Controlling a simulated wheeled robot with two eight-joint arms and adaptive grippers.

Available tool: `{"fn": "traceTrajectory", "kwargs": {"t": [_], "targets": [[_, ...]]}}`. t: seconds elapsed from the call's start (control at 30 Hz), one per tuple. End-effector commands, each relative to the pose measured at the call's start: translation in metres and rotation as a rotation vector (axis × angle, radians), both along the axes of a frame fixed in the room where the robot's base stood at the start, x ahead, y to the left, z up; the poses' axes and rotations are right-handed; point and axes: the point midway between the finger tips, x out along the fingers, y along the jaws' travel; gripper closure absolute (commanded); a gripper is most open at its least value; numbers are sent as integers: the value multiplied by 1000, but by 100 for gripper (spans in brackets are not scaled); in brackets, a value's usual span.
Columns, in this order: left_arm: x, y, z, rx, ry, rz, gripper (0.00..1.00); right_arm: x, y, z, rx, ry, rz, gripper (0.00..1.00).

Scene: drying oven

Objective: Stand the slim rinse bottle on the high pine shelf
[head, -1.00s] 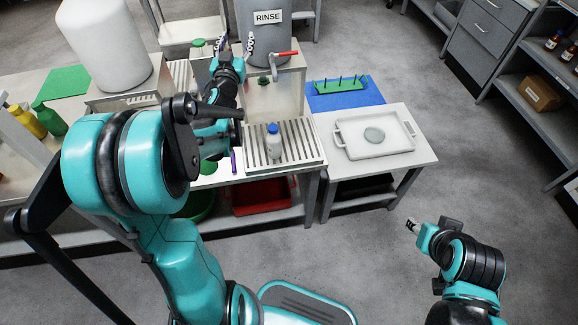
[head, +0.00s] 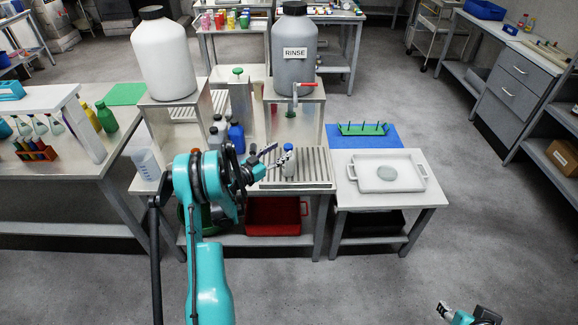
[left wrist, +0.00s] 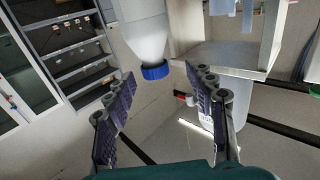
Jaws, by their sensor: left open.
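A small white bottle with a blue cap (head: 289,165), which seems to be the slim rinse bottle, stands upright on the slatted drain rack. My left gripper (head: 271,156) is beside it at cap height, with open, empty fingers. In the left wrist view the bottle (left wrist: 143,28) appears cap-down, its cap just beyond the fingertips of the open gripper (left wrist: 160,80). I see no contact. My right gripper (head: 442,308) is small at the bottom edge, away from the bench; its jaw state is unclear. I cannot pick out a shelf that is clearly pine.
A grey RINSE drum (head: 294,60) with a red-handled tap stands on a raised stand behind the bottle. Left of it are a large white drum (head: 164,55) and several bottles. A white tray (head: 386,177) sits to the right. A pale raised shelf (head: 36,98) stands at far left.

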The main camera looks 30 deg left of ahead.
Motion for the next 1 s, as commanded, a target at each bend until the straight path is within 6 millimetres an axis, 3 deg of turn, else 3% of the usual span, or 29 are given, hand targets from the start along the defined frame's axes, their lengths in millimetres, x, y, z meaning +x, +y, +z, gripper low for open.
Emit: {"fn": "traceTrajectory", "kwargs": {"t": [0.23,0.53,0.57,0.77,1.0], "targets": [[35,-15,0,1,-1,-1,45,0,0,-17,0,0,0,60],[42,-17,3,1,-1,0,45,0,0,-18,0,0,0,60],[42,-17,3,1,-1,0,48,0,0,-18,0,0,0,60],[42,-17,3,1,-1,0,100,0,0,-18,0,0,0,60],[42,-16,3,0,-2,0,100,0,0,-18,0,0,0,60]]}}
